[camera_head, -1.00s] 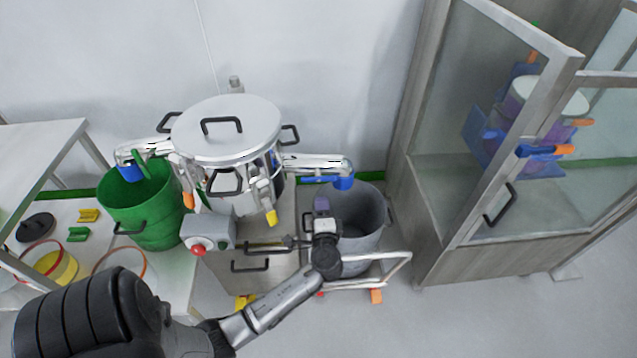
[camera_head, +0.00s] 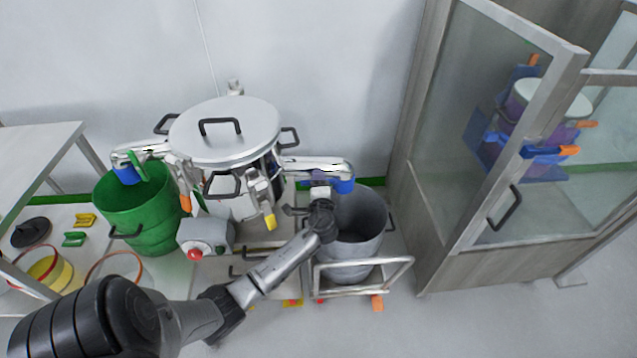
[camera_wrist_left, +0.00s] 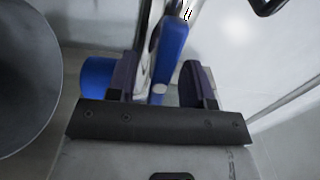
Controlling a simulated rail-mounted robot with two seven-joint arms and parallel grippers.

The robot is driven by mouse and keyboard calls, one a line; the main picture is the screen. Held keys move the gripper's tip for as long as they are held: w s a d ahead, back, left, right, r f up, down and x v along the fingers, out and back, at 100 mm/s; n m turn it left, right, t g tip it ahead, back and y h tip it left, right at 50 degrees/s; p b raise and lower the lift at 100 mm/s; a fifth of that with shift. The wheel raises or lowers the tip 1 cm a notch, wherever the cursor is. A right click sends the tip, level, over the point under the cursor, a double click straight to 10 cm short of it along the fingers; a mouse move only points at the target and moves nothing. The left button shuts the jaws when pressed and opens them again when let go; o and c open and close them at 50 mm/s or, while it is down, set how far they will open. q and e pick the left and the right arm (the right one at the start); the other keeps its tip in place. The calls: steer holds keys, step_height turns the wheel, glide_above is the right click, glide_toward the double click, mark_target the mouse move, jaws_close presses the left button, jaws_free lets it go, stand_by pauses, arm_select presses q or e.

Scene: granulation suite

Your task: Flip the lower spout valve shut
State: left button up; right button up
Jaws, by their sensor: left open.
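The steel vessel (camera_head: 225,130) has a silver spout on its right side (camera_head: 312,165), with a blue end (camera_head: 343,185) over the grey bin. Another spout on the left (camera_head: 140,152) points over the green bin. My left gripper (camera_head: 318,182) is at the right spout, just beside its blue end, and hides most of the blue valve lever there. In the left wrist view, the open purple fingers (camera_wrist_left: 160,88) have the blue lever (camera_wrist_left: 172,45) and a silver part between them. I cannot tell whether they touch. The blue spout end (camera_wrist_left: 98,77) lies outside the left finger.
The grey bin (camera_head: 345,262) stands on a metal trolley (camera_head: 365,278) below my gripper. The green bin (camera_head: 145,225) is at left. A control box with a red button (camera_head: 207,238) sits in front of the vessel. A glass-door cabinet (camera_head: 440,225) stands at right.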

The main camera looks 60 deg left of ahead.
arm_select(q)
jaws_close()
steer(key=shift+r+m+p, duration=0.2)
steer(key=shift+m+p, duration=0.4)
steer(key=shift+p, duration=0.25)
steer(key=m+p, duration=1.1)
steer(key=m, duration=0.1)
steer(key=shift+f+m+p, duration=0.15)
steer(key=shift+m+p, duration=1.35)
steer(key=shift+m, duration=0.8)
jaws_free()
